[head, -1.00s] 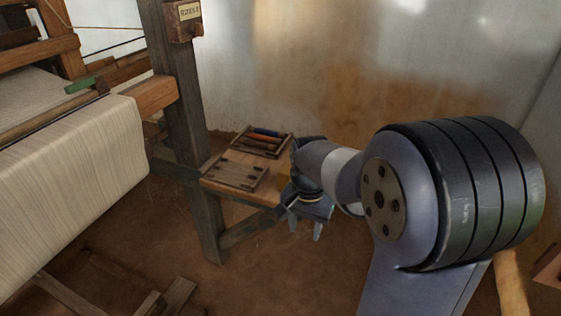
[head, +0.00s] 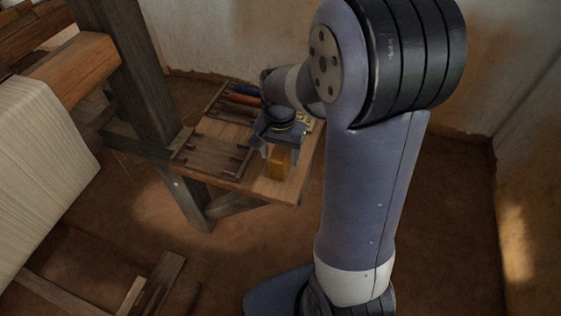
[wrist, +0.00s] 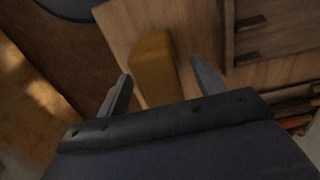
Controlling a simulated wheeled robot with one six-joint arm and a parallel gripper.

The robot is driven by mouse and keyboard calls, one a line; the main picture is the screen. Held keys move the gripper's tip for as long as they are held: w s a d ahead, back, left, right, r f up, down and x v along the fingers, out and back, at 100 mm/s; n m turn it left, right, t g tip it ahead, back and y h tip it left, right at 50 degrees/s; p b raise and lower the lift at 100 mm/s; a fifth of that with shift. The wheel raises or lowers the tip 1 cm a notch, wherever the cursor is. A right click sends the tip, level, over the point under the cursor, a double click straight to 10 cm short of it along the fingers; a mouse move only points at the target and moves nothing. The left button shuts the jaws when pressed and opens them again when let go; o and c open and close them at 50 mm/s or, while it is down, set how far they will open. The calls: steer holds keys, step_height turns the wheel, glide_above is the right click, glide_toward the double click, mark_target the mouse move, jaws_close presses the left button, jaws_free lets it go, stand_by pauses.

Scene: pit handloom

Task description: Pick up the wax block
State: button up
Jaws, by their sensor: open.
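The wax block (head: 281,163) is a yellow-brown block standing on the small wooden shelf (head: 270,190), near its right end. In the wrist view the wax block (wrist: 154,68) shows between and beyond the two fingers. My gripper (head: 281,150) is open at the block, pointing down. In the wrist view my gripper (wrist: 160,75) has one finger on each side of the block, with a visible gap to the right finger. The gripper body hides part of the block. I cannot tell whether either finger touches it.
A dark wooden slatted tray (head: 209,157) lies on the shelf left of my gripper. Behind it is a tray with coloured tools (head: 240,97). Open floor lies below the shelf.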

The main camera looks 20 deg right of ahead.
step_height(320, 180, down, 5)
steer(key=shift+r+b, duration=0.1)
steer(key=shift+b, duration=0.3)
steer(key=c, duration=1.2)
